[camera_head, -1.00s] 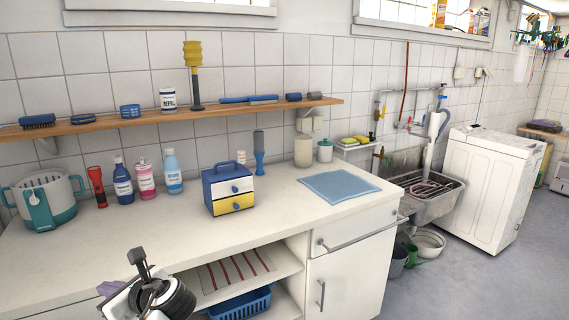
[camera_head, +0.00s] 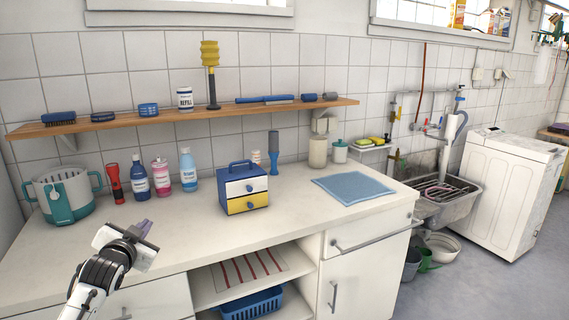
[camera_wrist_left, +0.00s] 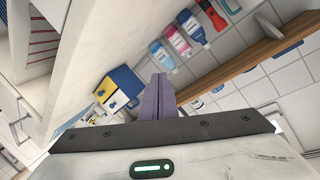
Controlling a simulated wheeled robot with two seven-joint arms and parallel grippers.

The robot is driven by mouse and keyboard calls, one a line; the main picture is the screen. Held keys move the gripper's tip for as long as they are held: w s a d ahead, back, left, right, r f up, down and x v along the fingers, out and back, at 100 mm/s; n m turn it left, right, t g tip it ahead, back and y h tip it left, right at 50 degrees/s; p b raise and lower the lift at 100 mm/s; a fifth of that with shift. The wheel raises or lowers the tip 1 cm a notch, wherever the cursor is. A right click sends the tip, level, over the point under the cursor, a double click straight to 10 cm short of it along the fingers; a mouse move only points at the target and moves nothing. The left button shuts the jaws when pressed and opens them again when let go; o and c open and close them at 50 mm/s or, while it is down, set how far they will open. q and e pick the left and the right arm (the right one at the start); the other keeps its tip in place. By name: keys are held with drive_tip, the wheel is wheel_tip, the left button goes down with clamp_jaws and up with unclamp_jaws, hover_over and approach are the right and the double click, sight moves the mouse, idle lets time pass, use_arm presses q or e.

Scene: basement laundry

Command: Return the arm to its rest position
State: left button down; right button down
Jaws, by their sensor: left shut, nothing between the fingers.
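My left gripper (camera_head: 142,228) is above the front part of the white counter, at the lower left of the head view. Its purple-grey fingers are shut with nothing between them. They also show in the left wrist view (camera_wrist_left: 158,97), pressed together, with the counter, bottles and shelf beyond. No object touches the gripper. My left arm comes in from the bottom left edge. My right gripper is in neither view.
On the counter (camera_head: 300,216) stand a pot (camera_head: 65,196), a red flashlight (camera_head: 115,184), several bottles, a small drawer box (camera_head: 244,188) and a blue cloth (camera_head: 353,187). A wall shelf (camera_head: 225,112) runs above. Open cubbies hold a blue basket (camera_head: 252,303).

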use_arm(q)
drive_tip(key=s+d+f+n+g+h, duration=0.1)
drive_tip(key=s+d+f, duration=0.35)
drive_tip(key=f, duration=0.25)
drive_tip(key=s+d+f+h, duration=0.2)
drive_tip(key=s+d+f, duration=0.2)
drive_tip(key=s+f, duration=0.25)
drive_tip(key=s+d+f+n+g+h, duration=0.1)
drive_tip(key=s+d+f, duration=0.3)
drive_tip(key=f, duration=0.3)
drive_tip(key=s+d+f+g, duration=0.1)
drive_tip(key=s+d+f, duration=0.2)
drive_tip(key=s, duration=0.6)
drive_tip(key=s+d+f+g+h, duration=0.1)
drive_tip(key=s+f, duration=0.4)
drive_tip(key=s, duration=0.5)
drive_tip(key=s+d+f+g, duration=0.2)
drive_tip(key=s+d+f, duration=0.2)
drive_tip(key=s, duration=0.6)
drive_tip(key=shift+d+f+g+h, duration=0.15)
drive_tip(key=shift+d+g+h, duration=0.15)
drive_tip(key=shift+d, duration=0.8)
